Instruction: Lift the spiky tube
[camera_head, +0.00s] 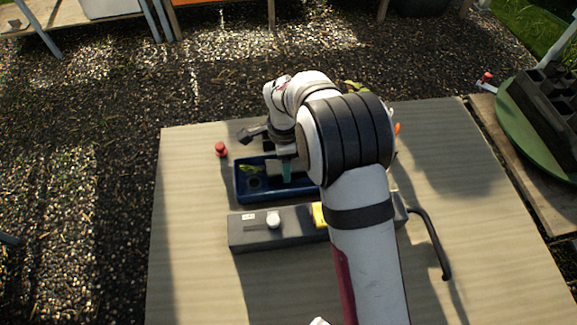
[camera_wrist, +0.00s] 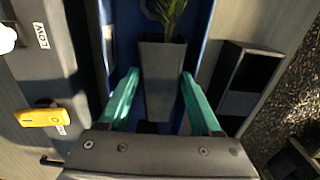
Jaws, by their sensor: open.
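The spiky tube is a dark grey, square-sided tapering tube (camera_wrist: 160,75) with thin green spiky leaves (camera_wrist: 172,12) at its far end in the wrist view. It is in the blue tray (camera_wrist: 200,20) and looks laid on its side. In the head view its yellow-green leaves (camera_head: 250,169) show in the left part of the tray (camera_head: 245,191). My gripper (camera_wrist: 160,74) is open, with a teal finger on each side of the tube and gaps visible. In the head view my gripper (camera_head: 287,172) points down over the tray; my arm hides the tray's right end.
A grey block (camera_head: 290,236) with a white knob (camera_head: 273,219) and yellow part (camera_head: 319,214) lies in front of the tray. A dark open box (camera_wrist: 245,85) stands beside the tray. A red knob (camera_head: 221,149) is behind left. A black bent bar (camera_head: 432,240) lies right.

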